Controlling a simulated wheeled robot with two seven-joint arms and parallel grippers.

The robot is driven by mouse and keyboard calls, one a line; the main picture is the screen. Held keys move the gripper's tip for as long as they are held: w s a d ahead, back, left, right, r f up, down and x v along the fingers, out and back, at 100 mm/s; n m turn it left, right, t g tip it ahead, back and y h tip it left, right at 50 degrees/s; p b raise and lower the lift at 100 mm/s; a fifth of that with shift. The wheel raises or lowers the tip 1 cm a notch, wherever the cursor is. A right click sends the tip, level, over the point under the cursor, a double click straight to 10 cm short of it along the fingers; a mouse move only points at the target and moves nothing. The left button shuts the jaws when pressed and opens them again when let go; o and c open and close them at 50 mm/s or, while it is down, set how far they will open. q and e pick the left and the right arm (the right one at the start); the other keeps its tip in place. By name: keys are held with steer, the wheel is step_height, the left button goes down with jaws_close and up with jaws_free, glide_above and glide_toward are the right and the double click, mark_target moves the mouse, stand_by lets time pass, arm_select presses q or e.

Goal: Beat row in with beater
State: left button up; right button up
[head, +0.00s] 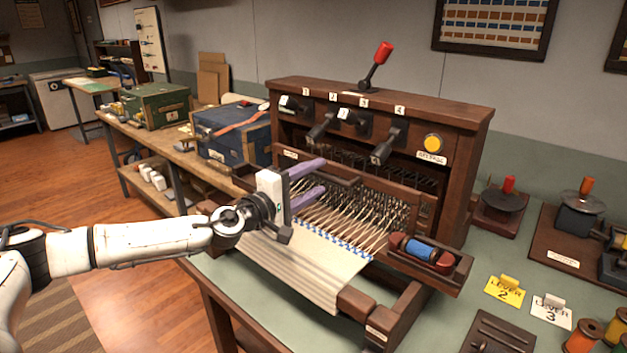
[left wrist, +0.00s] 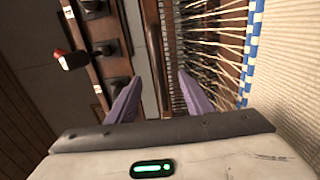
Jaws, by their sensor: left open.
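The wooden loom stands on the green table with its warp threads (head: 345,212) spread toward the front. The beater (head: 392,203) looks like the dark wooden rail across the warp. A blue-and-white row (head: 345,244) lies at the edge of the cream cloth (head: 300,268); it also shows in the left wrist view (left wrist: 249,55). My left gripper (head: 321,175) is open, its two purple fingers pointing into the loom at the rail's left part. In the left wrist view, a brown bar (left wrist: 154,45) lies between the fingers (left wrist: 158,80); contact cannot be told. My right gripper is out of view.
Numbered levers (head: 384,147) and a red-knobbed lever (head: 377,65) stick out above the rail. A shuttle with a blue spool (head: 420,250) sits in a tray at the loom's right. Yellow (head: 505,291) and white lever cards stand on the table. A blue chest (head: 228,135) is behind left.

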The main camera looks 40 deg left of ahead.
arm_select(q)
steer(key=shift+s, duration=0.1)
steer(key=s+b, duration=0.3)
steer(key=s, duration=0.4)
steer(key=shift+s+a, duration=0.3)
steer(key=shift+s, duration=0.1)
stand_by(1.5)
